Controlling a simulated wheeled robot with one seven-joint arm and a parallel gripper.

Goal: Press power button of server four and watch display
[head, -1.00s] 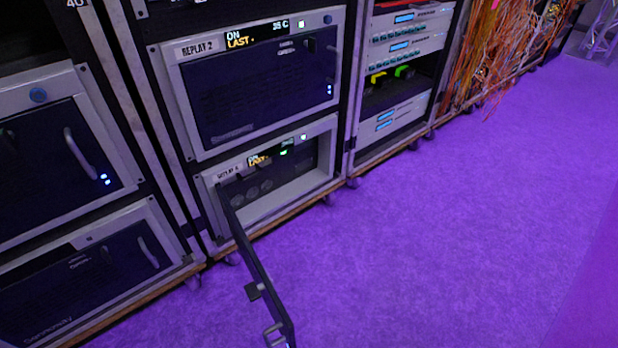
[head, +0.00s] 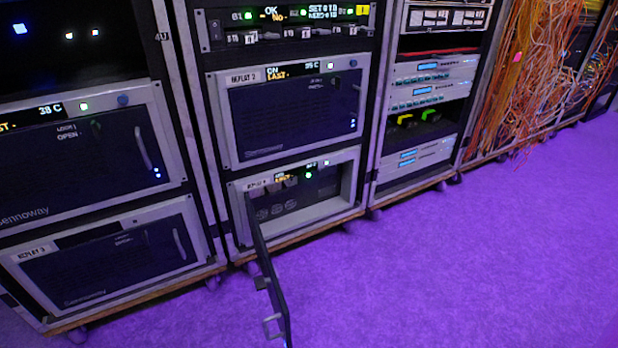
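The lower server in the middle rack (head: 352,190) has its front door (head: 268,275) swung open, jutting out over the floor from its left side. Its label (head: 257,184) starts like "REPLAY", but the number is too small to read surely. A small display (head: 285,178) with yellow text shows near its top, partly dark. A green light (head: 308,175) and a white light (head: 327,163) are lit there. Round fan-like shapes show inside the opening. I cannot pick out the power button surely. My gripper is not in view.
The closed Replay 2 server (head: 290,118) sits above, with a lit display reading ON. The closed Replay 3 server (head: 110,262) is at lower left. Orange cables (head: 525,70) hang at the right. Purple floor (head: 450,265) is clear to the right of the open door.

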